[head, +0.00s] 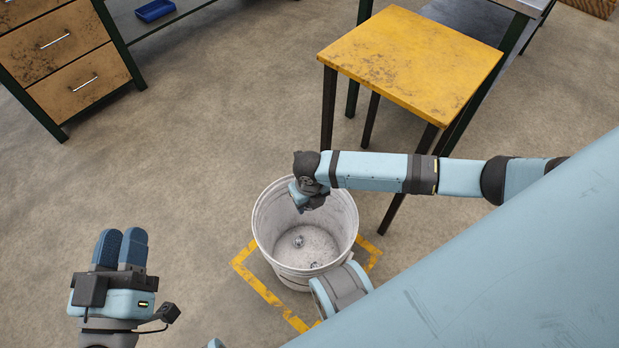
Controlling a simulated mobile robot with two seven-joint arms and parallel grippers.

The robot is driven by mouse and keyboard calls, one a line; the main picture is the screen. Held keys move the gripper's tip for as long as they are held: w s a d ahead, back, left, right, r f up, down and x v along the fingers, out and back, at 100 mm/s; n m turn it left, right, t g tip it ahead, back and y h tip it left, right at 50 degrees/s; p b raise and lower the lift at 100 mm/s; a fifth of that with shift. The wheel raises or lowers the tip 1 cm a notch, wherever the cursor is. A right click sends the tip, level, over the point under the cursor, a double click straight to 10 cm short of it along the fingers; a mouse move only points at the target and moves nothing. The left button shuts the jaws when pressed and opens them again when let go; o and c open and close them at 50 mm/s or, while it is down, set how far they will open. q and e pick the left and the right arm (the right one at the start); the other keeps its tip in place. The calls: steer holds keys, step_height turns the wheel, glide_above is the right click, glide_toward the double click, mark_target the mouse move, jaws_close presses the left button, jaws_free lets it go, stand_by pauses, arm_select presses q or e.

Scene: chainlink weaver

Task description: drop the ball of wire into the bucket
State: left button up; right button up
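The white bucket (262,232) stands upright on the floor, open at the top. On its inside bottom lies a small silvery lump (299,241) that looks like the ball of wire, with another tiny bright spot close by. My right gripper (308,200) is over the bucket's far rim, pointing down; its fingers are mostly hidden by the wrist, so whether it is open or holds anything cannot be told. My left gripper (122,234) is at the lower left, apart from the bucket, with its two blue fingers side by side and nothing visible between them.
Yellow tape (262,290) marks a square on the floor around the bucket. A worn yellow-topped table (412,60) stands behind my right arm. A drawer bench (60,60) is at the far left, with a blue tray (155,10) nearby. The floor between is clear.

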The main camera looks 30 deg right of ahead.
arm_select(q)
steer(key=shift+d, duration=0.1)
arm_select(e)
steer(key=shift+f, duration=0.25)
steer(key=o, duration=1)
arm_select(q)
steer(key=shift+r, duration=0.1)
arm_select(e)
steer(key=shift+r, duration=0.1)
steer(key=shift+r, duration=0.3)
step_height(320, 180, up, 5)
steer(key=shift+r+p, duration=0.1)
steer(key=shift+p, duration=1.15)
arm_select(q)
steer(key=f, duration=0.1)
steer(key=a+f+g+y+p, duration=0.2)
steer(key=f, duration=0.1)
steer(key=shift+a+f, duration=0.1)
steer(key=shift+a, duration=0.1)
arm_select(e)
step_height(320, 180, up, 8)
steer(key=shift+f, duration=0.1)
arm_select(q)
steer(key=shift+s, duration=0.1)
